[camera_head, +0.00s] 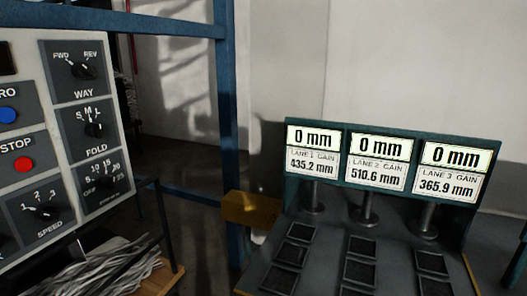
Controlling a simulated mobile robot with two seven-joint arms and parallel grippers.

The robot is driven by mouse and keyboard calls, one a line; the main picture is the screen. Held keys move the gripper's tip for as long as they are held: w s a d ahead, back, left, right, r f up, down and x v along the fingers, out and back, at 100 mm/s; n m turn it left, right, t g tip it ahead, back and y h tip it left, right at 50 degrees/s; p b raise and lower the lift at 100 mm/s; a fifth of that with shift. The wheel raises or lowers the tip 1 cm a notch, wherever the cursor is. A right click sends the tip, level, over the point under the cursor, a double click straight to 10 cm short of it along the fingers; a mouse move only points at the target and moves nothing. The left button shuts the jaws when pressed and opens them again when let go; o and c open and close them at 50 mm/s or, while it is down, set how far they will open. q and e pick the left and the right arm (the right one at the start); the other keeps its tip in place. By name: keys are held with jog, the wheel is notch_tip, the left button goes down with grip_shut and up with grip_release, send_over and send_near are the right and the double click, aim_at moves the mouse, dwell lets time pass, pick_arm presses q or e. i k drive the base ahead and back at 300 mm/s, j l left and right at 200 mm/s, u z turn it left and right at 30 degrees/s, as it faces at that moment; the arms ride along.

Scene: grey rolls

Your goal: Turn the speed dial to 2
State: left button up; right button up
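The speed dial (46,213) is a black knob on a dark plate at the lower left of the panel, above the label SPEED. The marks 1, 2 and 3 run in an arc over it from left to right. Its light pointer mark seems to lie on the left, toward 1, but it is too small to be sure. Neither of my grippers can be made out in the head view.
The control panel (30,90) also carries WAY (80,69), FOLD (94,129) and another dial (103,181), plus blue (8,115) and red (23,164) buttons. Pale strips (120,272) lie below it. A three-lane display (393,129) stands right.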

aim_at(44, 212)
jog(key=u, duration=0.45)
jog(key=i+j+u, duration=0.1)
jog(key=u, duration=0.75)
jog(key=i+u, duration=0.1)
jog(key=u, duration=0.35)
